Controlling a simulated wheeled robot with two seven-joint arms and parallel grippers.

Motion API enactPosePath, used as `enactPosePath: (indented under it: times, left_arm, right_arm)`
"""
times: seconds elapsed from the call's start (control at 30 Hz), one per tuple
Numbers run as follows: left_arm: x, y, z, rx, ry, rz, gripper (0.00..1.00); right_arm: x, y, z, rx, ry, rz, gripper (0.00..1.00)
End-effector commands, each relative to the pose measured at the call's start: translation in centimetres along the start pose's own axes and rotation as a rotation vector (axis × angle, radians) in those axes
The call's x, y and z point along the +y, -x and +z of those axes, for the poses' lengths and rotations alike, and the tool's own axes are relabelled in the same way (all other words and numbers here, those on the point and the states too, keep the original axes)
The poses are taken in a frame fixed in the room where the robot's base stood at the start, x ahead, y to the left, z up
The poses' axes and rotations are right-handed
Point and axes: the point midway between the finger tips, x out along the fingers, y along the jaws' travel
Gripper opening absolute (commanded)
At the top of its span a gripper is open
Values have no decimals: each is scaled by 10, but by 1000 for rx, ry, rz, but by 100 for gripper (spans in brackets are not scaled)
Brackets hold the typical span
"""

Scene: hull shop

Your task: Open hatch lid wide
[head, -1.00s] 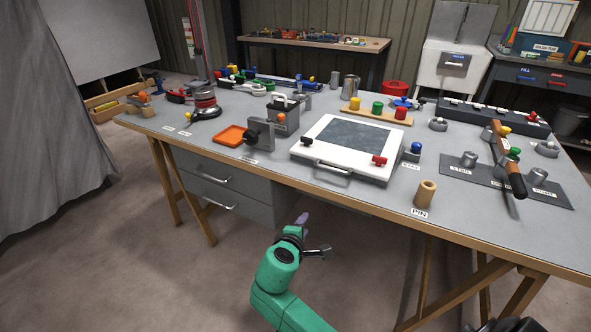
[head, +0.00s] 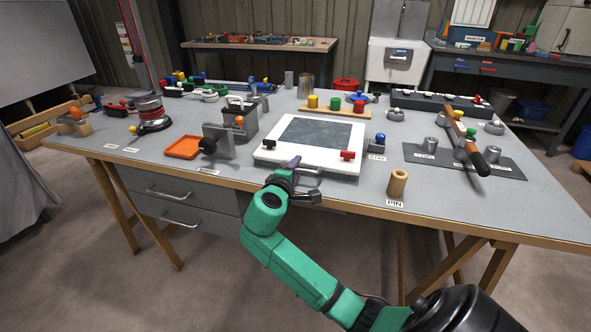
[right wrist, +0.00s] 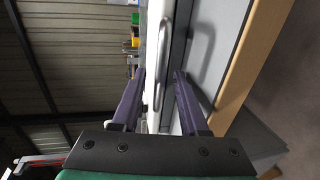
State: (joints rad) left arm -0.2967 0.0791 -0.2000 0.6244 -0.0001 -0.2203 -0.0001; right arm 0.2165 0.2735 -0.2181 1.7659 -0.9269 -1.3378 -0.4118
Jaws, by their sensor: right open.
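The hatch (head: 259,154) is a white frame with a dark grey panel, lying flat at the middle front of the bench, its lid down. A black knob (head: 269,144) and a red knob (head: 347,156) sit at its front corners. Its silver bar handle (right wrist: 161,60) faces the bench's front edge, partly hidden by my gripper in the head view. My right gripper (head: 303,180) is open at this handle. In the right wrist view its two purple fingers (right wrist: 160,82) stand on either side of the bar, with gaps. My left gripper is not in view.
On the bench, a grey clamp with a black knob (head: 217,144) and an orange tray (head: 183,147) stand left of the hatch. A tan cylinder (head: 397,183) stands to the right. A wooden block with coloured pegs (head: 334,106) lies behind. The bench's front edge (head: 225,182) is close below my gripper.

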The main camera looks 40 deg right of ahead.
Motion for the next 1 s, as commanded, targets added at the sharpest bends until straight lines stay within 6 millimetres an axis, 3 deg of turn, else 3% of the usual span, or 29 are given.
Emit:
enactPosePath:
  times: [0.2,0.3,0.33,1.0]
  left_arm:
    - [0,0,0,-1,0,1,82]
    - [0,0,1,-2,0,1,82]
    - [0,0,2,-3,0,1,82]
    - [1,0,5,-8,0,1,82]
  right_arm:
    - [0,-1,0,0,0,0,44]
    - [0,0,0,0,0,0,5]
    - [0,0,0,0,0,0,0]
    - [-1,0,0,0,1,-1,0]
